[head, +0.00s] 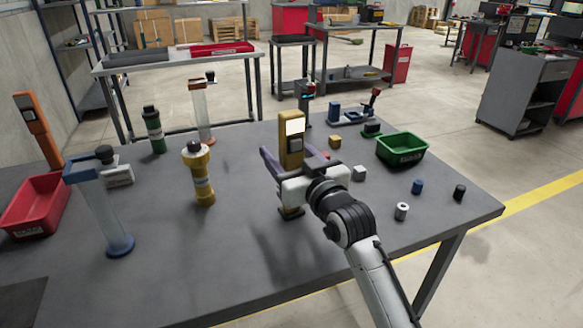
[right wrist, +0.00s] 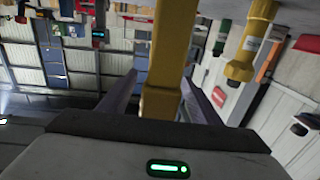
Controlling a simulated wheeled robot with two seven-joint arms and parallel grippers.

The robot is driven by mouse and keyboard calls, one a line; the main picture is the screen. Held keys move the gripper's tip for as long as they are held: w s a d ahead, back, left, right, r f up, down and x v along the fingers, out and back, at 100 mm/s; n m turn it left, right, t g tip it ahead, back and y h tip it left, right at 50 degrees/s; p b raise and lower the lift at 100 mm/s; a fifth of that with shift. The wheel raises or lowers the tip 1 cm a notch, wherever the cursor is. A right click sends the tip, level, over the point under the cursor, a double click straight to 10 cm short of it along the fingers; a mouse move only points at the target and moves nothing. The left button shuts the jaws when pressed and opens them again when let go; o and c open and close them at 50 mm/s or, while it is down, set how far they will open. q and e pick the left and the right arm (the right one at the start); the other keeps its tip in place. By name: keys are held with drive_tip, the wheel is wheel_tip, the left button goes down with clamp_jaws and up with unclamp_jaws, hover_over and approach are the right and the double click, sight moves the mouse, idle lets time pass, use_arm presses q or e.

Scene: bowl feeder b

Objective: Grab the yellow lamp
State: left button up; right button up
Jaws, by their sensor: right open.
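The yellow lamp (head: 291,128) stands upright on the grey table, with a bright white panel near its top and a dark foot. My right gripper (head: 292,160) is at the lamp's middle, its jaws open with one finger on each side of the post. In the right wrist view the lamp's yellow post (right wrist: 168,60) rises between the two fingers of the right gripper (right wrist: 160,85), with a gap visible on the left side. The gripper body hides part of the lamp. I cannot tell whether a finger touches it. My left gripper is not in view.
A yellow cylinder (head: 200,175) stands left of the lamp, also visible in the right wrist view (right wrist: 248,45). A blue-ended clear post (head: 105,210) and red bin (head: 36,203) are further left. A green bin (head: 402,149) and several small blocks are right. The front middle table is clear.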

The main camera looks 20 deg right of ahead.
drive_tip(key=shift+w+a, duration=0.1)
drive_tip(key=shift+w, duration=0.45)
drive_tip(key=c, duration=1.3)
